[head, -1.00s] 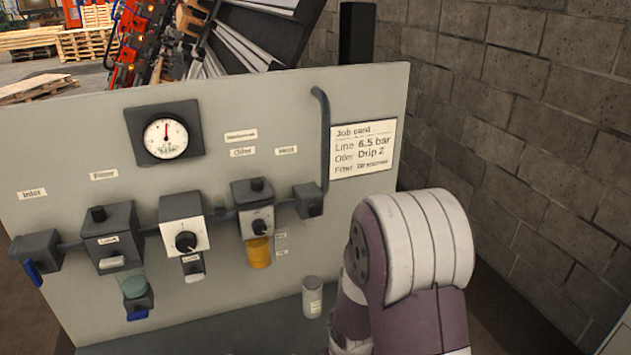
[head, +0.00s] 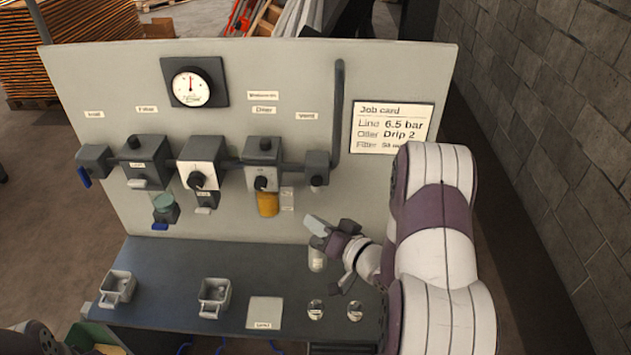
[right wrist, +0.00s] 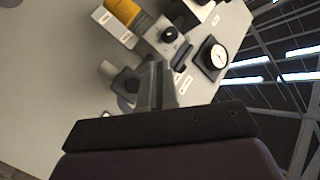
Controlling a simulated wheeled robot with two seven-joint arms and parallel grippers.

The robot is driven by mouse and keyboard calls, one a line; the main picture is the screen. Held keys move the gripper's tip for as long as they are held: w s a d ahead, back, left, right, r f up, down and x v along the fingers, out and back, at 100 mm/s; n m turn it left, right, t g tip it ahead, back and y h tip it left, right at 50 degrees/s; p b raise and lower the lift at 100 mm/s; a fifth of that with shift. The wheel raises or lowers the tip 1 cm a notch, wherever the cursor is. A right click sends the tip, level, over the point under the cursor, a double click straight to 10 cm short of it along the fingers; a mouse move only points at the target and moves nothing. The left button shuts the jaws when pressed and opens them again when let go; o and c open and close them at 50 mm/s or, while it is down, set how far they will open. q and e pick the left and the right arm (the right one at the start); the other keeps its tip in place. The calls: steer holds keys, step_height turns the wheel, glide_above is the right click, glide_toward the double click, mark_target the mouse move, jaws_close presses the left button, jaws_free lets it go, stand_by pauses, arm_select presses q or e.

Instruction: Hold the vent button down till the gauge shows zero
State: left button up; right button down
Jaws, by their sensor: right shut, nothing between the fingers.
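The vent block (head: 316,168) is the dark box at the right end of the pipe line, under the Vent label (head: 306,116). A small pale spot shows low on its front; I cannot tell if that is the button. The round white gauge (head: 191,87) is at the panel's upper left. Its needle points about straight up, and its figures are too small to read. My right gripper (head: 317,224) is shut and empty, below the vent block and apart from it in the head view. In the right wrist view its fingers (right wrist: 155,85) reach toward the panel beside the block (right wrist: 119,78).
The oiler with its amber bowl (head: 267,204) is just left of the vent block. A bent pipe (head: 337,110) rises to its right, near the job card (head: 392,127). The bench (head: 180,258) below holds two grey baskets and small parts.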

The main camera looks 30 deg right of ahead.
mark_target(317, 181)
steer(key=w+d+b, duration=0.1)
steer(key=w+d, duration=0.4)
steer(key=w, duration=0.2)
steer(key=shift+w+b, duration=0.2)
steer(key=shift+b, duration=0.1)
steer(key=shift+d, duration=0.1)
stand_by(2.1)
steer(key=shift+w+d, duration=0.15)
steer(key=shift+w, duration=0.15)
steer(key=shift+w+d, duration=0.3)
steer(key=shift+w, duration=0.2)
stand_by(4.0)
